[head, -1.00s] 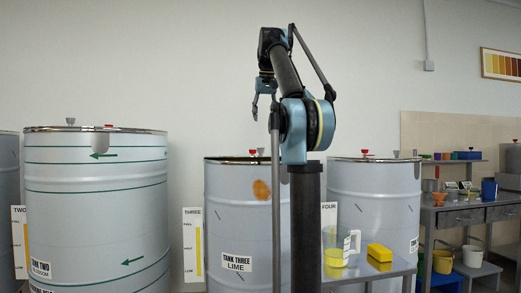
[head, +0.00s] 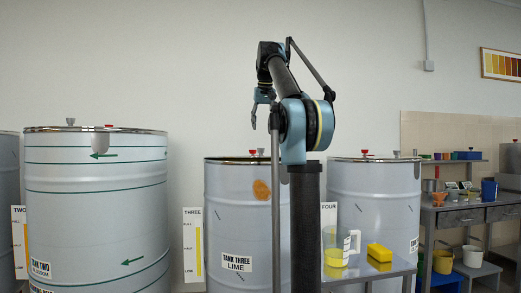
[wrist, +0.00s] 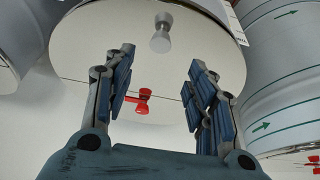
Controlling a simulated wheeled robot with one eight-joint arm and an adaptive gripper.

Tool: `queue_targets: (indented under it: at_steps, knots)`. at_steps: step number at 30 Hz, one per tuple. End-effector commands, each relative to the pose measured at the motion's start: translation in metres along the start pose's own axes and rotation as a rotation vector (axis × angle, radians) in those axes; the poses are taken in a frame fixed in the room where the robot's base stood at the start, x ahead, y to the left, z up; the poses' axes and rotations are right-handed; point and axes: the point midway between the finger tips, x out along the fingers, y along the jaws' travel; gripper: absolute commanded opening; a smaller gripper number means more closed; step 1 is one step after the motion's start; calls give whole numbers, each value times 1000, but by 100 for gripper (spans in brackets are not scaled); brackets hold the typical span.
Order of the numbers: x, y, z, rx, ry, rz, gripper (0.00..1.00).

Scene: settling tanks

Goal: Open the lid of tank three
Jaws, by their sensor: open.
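Tank three (head: 222,220) is a pale grey drum with a label and an orange-brown stain, standing behind my arm in the head view. Its round pale lid (wrist: 85,40) lies flat in the wrist view and looks shut, with a thin seam across it. A red knob (wrist: 142,97) and a grey knob (wrist: 160,35) stand on the top. The red knob also shows in the head view (head: 252,152). My gripper (wrist: 160,65) is open and empty above the lid, and the red knob appears between its fingers in the wrist view. In the head view my gripper (head: 263,118) hangs above the knobs, apart from them.
Tank two (head: 95,215), with green bands, stands to the left, and tank four (head: 375,200) to the right. A small table (head: 375,272) at front right bears a jug (head: 338,255) and a yellow block (head: 379,252). A bench (head: 465,212) stands far right.

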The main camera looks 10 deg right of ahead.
Motion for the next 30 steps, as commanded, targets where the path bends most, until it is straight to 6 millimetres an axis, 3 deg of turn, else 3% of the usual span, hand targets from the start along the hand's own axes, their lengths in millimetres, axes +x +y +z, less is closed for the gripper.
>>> queue_targets:
  at_steps: [18, 24, 30]
  knots:
    - [90, 0, 0, 0, 0, 0, 51]
    - [106, 0, 0, 0, 0, 0, 51]
    - [109, 0, 0, 0, 0, 0, 51]
